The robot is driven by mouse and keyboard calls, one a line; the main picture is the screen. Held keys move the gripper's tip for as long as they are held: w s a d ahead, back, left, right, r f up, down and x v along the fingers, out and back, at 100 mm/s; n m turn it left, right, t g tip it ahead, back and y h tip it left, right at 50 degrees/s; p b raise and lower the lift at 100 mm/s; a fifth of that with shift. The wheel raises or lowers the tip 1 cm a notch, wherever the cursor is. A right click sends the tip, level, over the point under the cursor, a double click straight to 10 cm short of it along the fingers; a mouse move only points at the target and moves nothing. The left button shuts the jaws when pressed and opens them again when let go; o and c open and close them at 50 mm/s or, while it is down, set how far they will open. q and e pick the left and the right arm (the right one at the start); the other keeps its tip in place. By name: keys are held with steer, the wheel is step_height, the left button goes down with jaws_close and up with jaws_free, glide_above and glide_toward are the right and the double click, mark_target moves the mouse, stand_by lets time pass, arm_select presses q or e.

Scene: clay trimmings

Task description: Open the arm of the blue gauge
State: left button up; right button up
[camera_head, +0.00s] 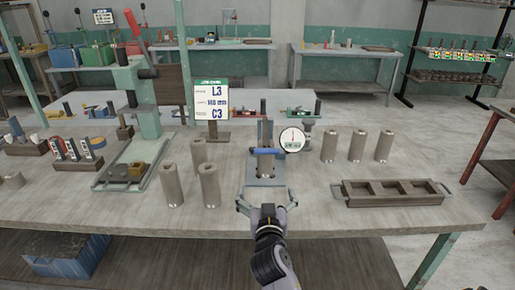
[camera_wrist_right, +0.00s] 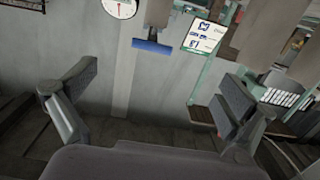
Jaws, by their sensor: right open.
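The blue gauge (camera_head: 266,131) stands upright near the middle of the bench, with a white round dial (camera_head: 292,139) at its right. Its blue arm bar (camera_head: 268,151) crosses in front of the column, above a grey-brown clay cylinder (camera_head: 265,165). In the right wrist view, the blue bar (camera_wrist_right: 152,45) and part of the dial (camera_wrist_right: 120,6) show at the top. My right gripper (camera_head: 266,196) is open and empty in front of the gauge's base, apart from the bar. Its spread fingers (camera_wrist_right: 155,88) also show in the wrist view. My left gripper is not in view.
Several clay cylinders (camera_head: 209,186) stand left of the gauge, and others (camera_head: 357,145) stand to its right. A dark compartment tray (camera_head: 394,200) lies at right. A green press (camera_head: 142,105) and a sign (camera_head: 211,102) stand at left and behind. Bare bench lies around my right gripper.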

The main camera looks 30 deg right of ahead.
mark_target(267, 152)
steer(key=shift+m+h, duration=0.3)
steer(key=shift+h, duration=0.1)
steer(key=p+x, duration=0.1)
steer(key=x, duration=0.4)
steer(key=r+p+x, duration=0.1)
steer(key=x, duration=0.5)
steer(key=r+p+x, duration=0.1)
steer(key=x, duration=0.5)
steer(key=shift+w+d, duration=0.1)
steer(key=shift+d, duration=0.2)
